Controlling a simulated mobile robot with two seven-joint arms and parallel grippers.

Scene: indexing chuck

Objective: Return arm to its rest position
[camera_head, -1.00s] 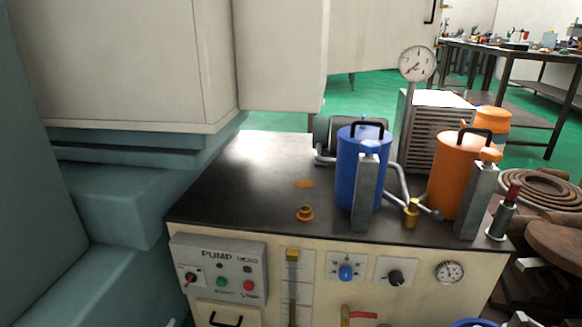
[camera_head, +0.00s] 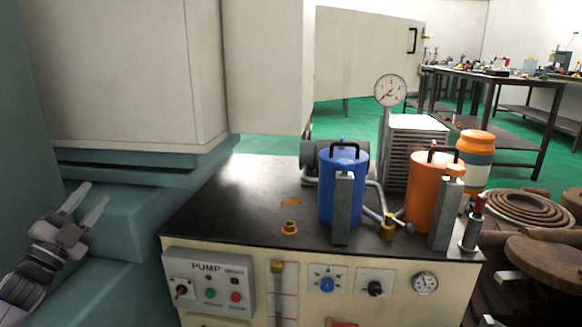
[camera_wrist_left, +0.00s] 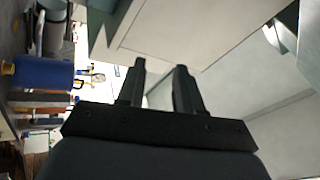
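My left gripper (camera_head: 84,205) is at the lower left of the head view, in front of the teal machine base. Its two fingers are apart with nothing between them. In the left wrist view the fingers (camera_wrist_left: 158,85) also stand apart and empty. It is to the left of the pump bench (camera_head: 240,205), clear of its top. My right gripper is not in view.
The bench carries a blue canister (camera_head: 335,205), an orange canister (camera_head: 425,200) and a pressure gauge (camera_head: 390,91). Its front has a pump panel (camera_head: 208,284) and knobs. Coiled hose (camera_head: 525,207) lies at the right. A cream machine cabinet (camera_head: 130,80) stands above the left arm.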

